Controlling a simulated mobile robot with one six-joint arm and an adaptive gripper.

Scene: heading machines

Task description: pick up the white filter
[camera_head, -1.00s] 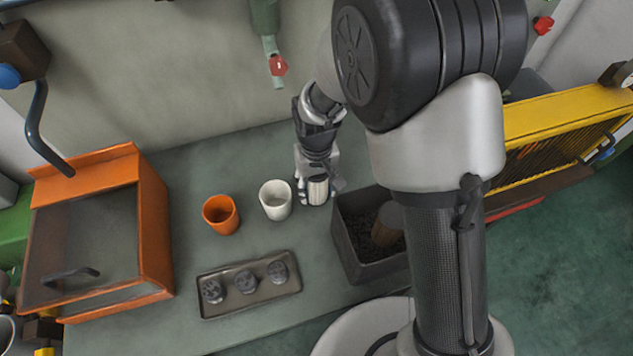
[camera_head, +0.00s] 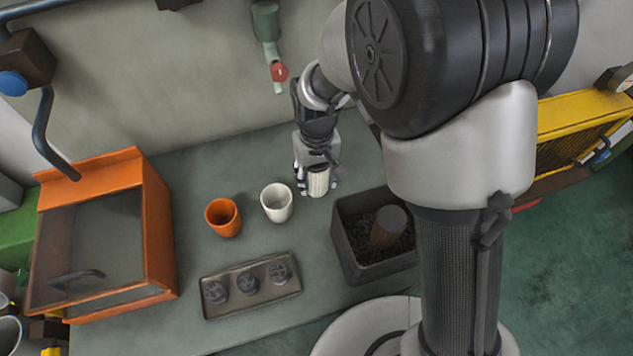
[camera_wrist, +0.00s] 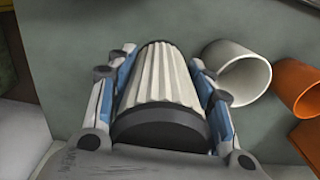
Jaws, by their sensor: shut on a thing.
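The white filter (camera_wrist: 160,78) is a pleated cylinder with a dark end cap, seen large in the wrist view between my two fingers. My gripper (camera_wrist: 160,88) is shut on it, with a finger against each side. In the head view the white filter (camera_head: 318,182) hangs below my gripper (camera_head: 317,178), to the right of the white cup. I cannot tell for sure how far its lower end is from the table.
A white cup (camera_head: 277,203) and an orange cup (camera_head: 223,218) stand to the left. A tray (camera_head: 250,301) with several dark round parts lies in front. A dark bin (camera_head: 362,272) holding a brown cylinder (camera_head: 388,228) stands at right. An orange cabinet (camera_head: 157,230) stands far left.

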